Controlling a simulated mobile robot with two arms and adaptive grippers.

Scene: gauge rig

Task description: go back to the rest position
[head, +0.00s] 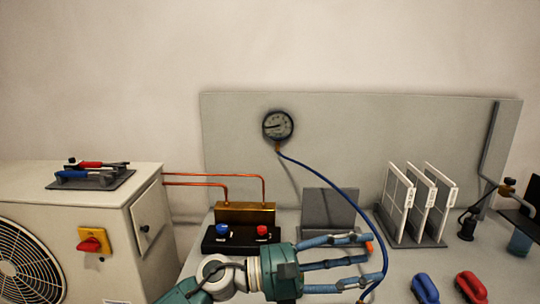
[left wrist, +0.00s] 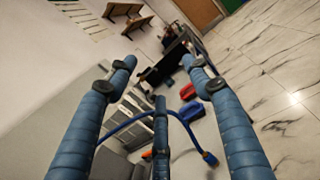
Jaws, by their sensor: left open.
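My left gripper (head: 366,260) reaches in from the bottom of the head view, low over the front of the bench, pointing right. Its three blue fingers are spread and hold nothing. In the left wrist view the fingers (left wrist: 158,75) also stand apart with an empty gap. The blue hose (head: 352,200) hangs from the round gauge (head: 278,125) and curves down just past the fingertips. In the left wrist view the hose (left wrist: 183,121) passes behind the lower finger; whether they touch I cannot tell. My right gripper is not in view.
A manifold block (head: 245,213) with blue and red knobs stands behind my gripper. A rack of white panels (head: 418,200) is right of it. Blue (head: 425,288) and red (head: 470,287) handled things lie at front right. The outdoor unit (head: 80,220) is at left, with tools (head: 90,175) on top.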

